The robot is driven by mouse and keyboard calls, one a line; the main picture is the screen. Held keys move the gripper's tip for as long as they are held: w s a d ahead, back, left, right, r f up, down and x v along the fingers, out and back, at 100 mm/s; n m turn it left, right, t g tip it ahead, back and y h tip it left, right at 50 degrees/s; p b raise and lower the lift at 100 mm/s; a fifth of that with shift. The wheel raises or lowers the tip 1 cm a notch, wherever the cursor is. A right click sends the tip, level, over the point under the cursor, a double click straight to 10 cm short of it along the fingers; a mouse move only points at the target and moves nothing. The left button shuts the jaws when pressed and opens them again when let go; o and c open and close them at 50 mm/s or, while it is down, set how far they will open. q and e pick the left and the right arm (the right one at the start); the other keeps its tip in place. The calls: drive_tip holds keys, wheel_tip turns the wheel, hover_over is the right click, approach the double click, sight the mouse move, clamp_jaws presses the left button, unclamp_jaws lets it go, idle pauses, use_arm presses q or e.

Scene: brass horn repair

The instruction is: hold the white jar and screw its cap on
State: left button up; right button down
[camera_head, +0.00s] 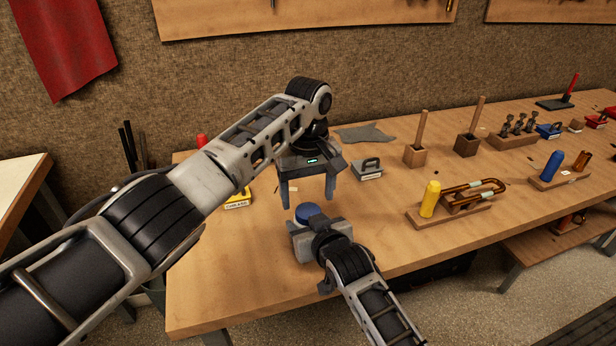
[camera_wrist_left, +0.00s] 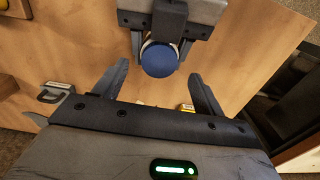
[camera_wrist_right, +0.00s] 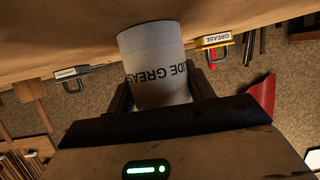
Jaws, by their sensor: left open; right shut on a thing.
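The white jar (camera_wrist_right: 160,62), with dark lettering reading "DE GREAS", stands between the fingers of my right gripper (camera_wrist_right: 163,90), which is shut on it. The blue cap (camera_head: 306,212) sits at the top of the jar; the left wrist view shows the cap (camera_wrist_left: 159,61) from above with a thin white edge beside it. I cannot tell how tightly it sits. My left gripper (camera_head: 308,203) is open, pointing down over the cap, with one finger on either side and gaps between. In the head view the jar's body is hidden by my right gripper.
A yellow block labelled with grease (camera_head: 237,201) stands left of my left gripper, and a grey handled block (camera_head: 369,169) right of it. A wooden stand with a yellow bottle and brass tube (camera_head: 450,213) is farther right. The bench's front left (camera_head: 220,290) is clear.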

sight(308, 211)
use_arm(q)
drive_tip(key=shift+f, duration=1.9)
drive_tip(key=c, duration=1.1)
drive_tip(key=m, duration=0.6)
drive_tip(key=shift+m, duration=0.3)
drive_tip(key=shift+c, duration=0.2)
drive_tip(key=o, duration=1.1)
